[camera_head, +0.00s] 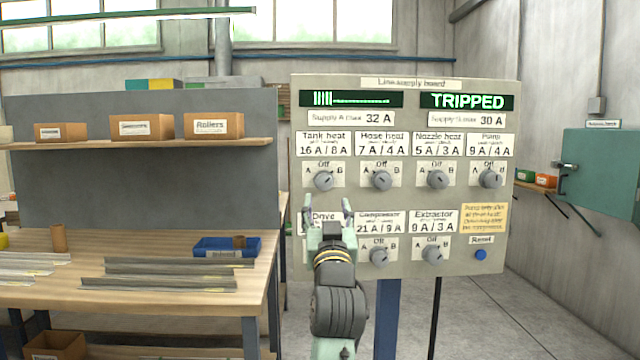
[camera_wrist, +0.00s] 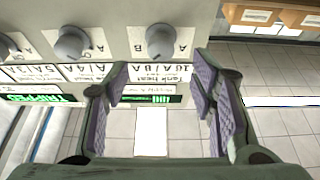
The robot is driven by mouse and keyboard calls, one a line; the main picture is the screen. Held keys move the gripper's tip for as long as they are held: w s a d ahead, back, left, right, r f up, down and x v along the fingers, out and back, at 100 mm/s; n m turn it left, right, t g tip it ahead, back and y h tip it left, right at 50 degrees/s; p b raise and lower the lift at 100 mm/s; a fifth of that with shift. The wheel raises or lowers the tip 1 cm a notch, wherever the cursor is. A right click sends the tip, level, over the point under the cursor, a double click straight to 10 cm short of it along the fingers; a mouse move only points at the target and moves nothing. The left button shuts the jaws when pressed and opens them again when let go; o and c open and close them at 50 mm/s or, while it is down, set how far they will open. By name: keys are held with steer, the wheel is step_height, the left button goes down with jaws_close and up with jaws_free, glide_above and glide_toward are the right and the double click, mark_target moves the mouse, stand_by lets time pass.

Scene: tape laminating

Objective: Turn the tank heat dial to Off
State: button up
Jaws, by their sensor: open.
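The tank heat dial (camera_head: 323,180) is a round grey knob at the upper left of the supply board (camera_head: 405,197), under a label reading 16 A / 8 A. Its plate has A at left, Off on top and B at right. Its pointer seems to lean up and right, toward B, but is small. In the wrist view, which is upside down, the dial (camera_wrist: 160,40) is at top centre, beyond the fingertips. My gripper (camera_head: 328,208) is open and empty, just below the dial in the head view; its purple-padded fingers (camera_wrist: 161,85) are apart and not touching the dial.
The hose heat dial (camera_head: 381,180) is close to the right. The drive label (camera_head: 322,217) is partly hidden behind my gripper. The display (camera_head: 467,102) reads TRIPPED; a blue reset button (camera_head: 480,254) is at lower right. A workbench (camera_head: 180,285) stands at left.

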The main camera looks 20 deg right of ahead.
mark_target(325, 186)
steer(key=p+x, duration=0.2)
steer(key=x, duration=0.6)
steer(key=shift+w+r, duration=0.15)
steer(key=shift+w, duration=0.1)
steer(key=shift+c, duration=0.5)
steer(key=c, duration=1)
